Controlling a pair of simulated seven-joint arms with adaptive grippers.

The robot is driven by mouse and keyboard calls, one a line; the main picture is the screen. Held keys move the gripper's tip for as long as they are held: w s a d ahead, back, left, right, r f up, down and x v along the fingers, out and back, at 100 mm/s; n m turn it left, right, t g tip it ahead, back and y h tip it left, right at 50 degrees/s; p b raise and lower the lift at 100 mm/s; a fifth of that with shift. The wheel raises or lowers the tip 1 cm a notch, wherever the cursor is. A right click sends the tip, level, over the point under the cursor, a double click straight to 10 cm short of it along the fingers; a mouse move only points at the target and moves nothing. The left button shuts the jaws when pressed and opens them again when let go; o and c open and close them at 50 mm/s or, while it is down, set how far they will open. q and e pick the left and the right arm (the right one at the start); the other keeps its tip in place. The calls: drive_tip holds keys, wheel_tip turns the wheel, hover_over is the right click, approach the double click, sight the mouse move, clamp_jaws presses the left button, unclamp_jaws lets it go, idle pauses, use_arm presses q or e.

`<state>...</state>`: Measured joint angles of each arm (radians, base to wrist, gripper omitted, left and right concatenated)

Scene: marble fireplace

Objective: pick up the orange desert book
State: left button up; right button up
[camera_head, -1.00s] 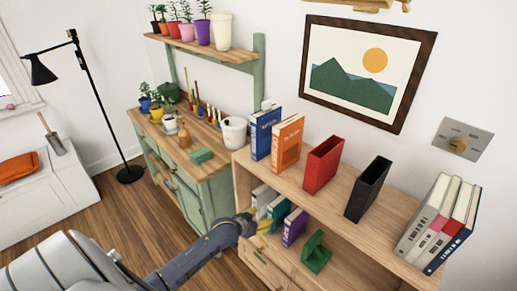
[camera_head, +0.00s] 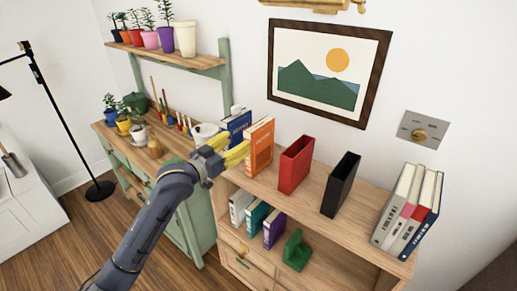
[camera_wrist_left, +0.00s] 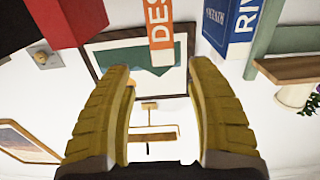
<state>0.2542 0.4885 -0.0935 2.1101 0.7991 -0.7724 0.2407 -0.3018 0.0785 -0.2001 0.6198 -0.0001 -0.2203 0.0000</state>
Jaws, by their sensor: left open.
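The orange desert book (camera_head: 260,146) stands upright on the top of the wooden bookshelf, between a blue book (camera_head: 236,125) and a red holder (camera_head: 296,164). My left gripper (camera_head: 236,147) is open, with its yellow fingers at the left side of the orange book in the head view. In the left wrist view, the orange book (camera_wrist_left: 161,40) shows beyond the gap between the open fingers (camera_wrist_left: 163,85), with "DES" readable on it. Nothing is between the fingertips, and whether they touch the book I cannot tell. My right gripper is not in view.
A black holder (camera_head: 341,185) stands right of the red one. Several leaning books (camera_head: 408,212) stand at the shelf's right end. White, teal and purple books and a green bookend (camera_head: 297,250) are on the lower shelf. A white pot (camera_head: 204,133) is behind my gripper.

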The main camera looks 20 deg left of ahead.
sight(260, 126)
use_arm(q)
drive_tip(key=x, duration=0.8)
drive_tip(key=shift+a+x, duration=0.15)
drive_tip(key=shift+x, duration=1.15)
drive_tip(key=shift+a+x, duration=0.15)
drive_tip(key=shift+x, duration=1.1)
drive_tip(key=shift+w, duration=0.15)
clamp_jaws()
drive_tip(key=shift+r, duration=0.15)
